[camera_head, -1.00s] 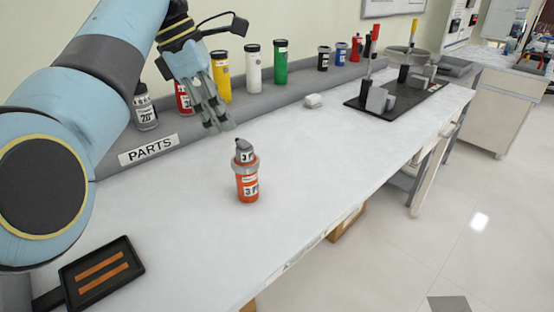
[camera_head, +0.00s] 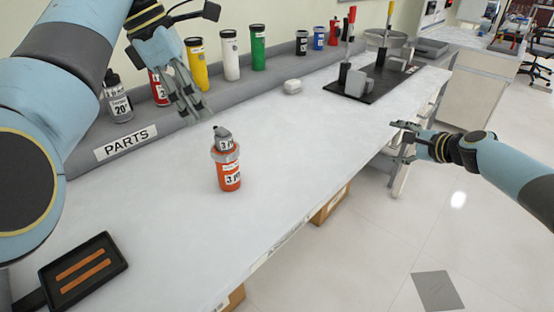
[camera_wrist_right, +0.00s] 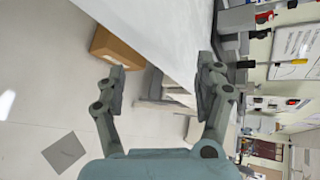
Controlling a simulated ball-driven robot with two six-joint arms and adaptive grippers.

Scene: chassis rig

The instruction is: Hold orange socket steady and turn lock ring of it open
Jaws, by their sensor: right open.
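The orange socket (camera_head: 229,177) stands upright on the white bench in the head view. A grey lock ring (camera_head: 225,153) sits around its upper part, and a grey plug (camera_head: 222,135) shows above the ring. My left gripper (camera_head: 192,115) hangs over the bench behind the socket and to its left, apart from it; its fingers look close together, and I cannot tell how far they are parted. My right gripper (camera_head: 402,142) is open and empty off the bench's front edge, well to the right of the socket. In the right wrist view its fingers (camera_wrist_right: 163,85) are wide apart.
A parts shelf (camera_head: 170,122) with several coloured containers runs along the back. A black tray with orange strips (camera_head: 108,253) lies at the near left. A black mat with tools (camera_head: 408,76) and a small white block (camera_head: 292,86) are further back. The bench around the socket is clear.

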